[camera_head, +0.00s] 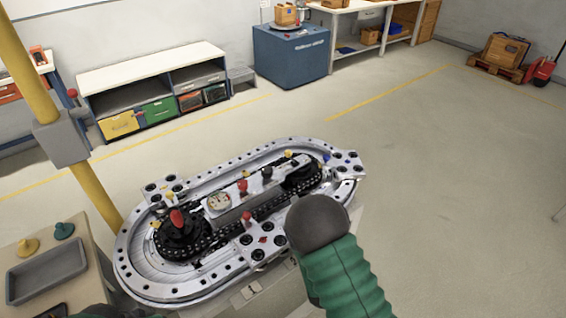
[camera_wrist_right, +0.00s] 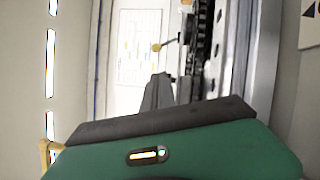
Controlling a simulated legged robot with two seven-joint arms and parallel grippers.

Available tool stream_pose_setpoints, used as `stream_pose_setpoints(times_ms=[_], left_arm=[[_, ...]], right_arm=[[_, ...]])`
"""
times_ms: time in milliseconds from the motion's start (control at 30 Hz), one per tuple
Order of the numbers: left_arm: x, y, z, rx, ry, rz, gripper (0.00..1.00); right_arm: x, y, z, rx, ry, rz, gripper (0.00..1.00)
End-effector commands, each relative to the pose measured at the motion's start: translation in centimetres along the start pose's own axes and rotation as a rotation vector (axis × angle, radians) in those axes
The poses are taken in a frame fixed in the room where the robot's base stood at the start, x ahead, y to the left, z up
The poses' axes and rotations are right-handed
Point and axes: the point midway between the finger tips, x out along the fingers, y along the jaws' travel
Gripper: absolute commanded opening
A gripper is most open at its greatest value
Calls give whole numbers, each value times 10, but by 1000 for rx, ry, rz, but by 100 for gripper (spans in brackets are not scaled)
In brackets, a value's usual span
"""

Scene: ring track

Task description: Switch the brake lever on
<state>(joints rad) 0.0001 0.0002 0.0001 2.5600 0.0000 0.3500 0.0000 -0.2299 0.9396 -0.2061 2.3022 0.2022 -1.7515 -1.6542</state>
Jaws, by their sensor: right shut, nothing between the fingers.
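The silver oval ring track (camera_head: 137,268) stands in front of me. It carries several small levers and knobs: a red knob (camera_head: 177,217) on the left hub, a red one (camera_head: 243,186) mid-track, and another (camera_head: 246,216) on the near side. A grey box on the yellow post has a lever with a red knob (camera_head: 73,93). I cannot tell which is the brake lever. My right arm covers the track's near right side; its gripper is hidden in the head view. In the wrist view my right gripper (camera_wrist_right: 158,80) is shut and empty, near a yellow-tipped lever (camera_wrist_right: 157,43).
The yellow post (camera_head: 92,196) rises at the left of the track. A side table with a grey tray (camera_head: 47,272) stands at the lower left. A shelf unit (camera_head: 152,72) and a blue cabinet (camera_head: 291,55) stand behind. The floor at the right is clear.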

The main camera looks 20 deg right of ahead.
Motion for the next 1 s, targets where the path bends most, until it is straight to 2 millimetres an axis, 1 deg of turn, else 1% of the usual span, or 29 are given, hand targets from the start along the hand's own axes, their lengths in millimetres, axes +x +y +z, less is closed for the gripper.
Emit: stream_pose_setpoints(times_ms=[33,100,600,700,800,1000], left_arm=[[-3,0,-1,0,0,0,36],[-5,0,-1,0,0,0,36],[-16,0,-4,0,0,0,36],[-17,0,-4,0,0,0,36],[-18,0,-4,0,0,0,36],[-18,0,-4,0,0,0,36]], right_arm=[[11,3,0,1,-1,4,0],[27,3,-1,0,0,3,0],[135,2,-1,0,0,3,0],[149,1,-2,1,2,1,0],[158,1,-2,0,2,0,0],[162,1,-3,-1,2,0,0]])
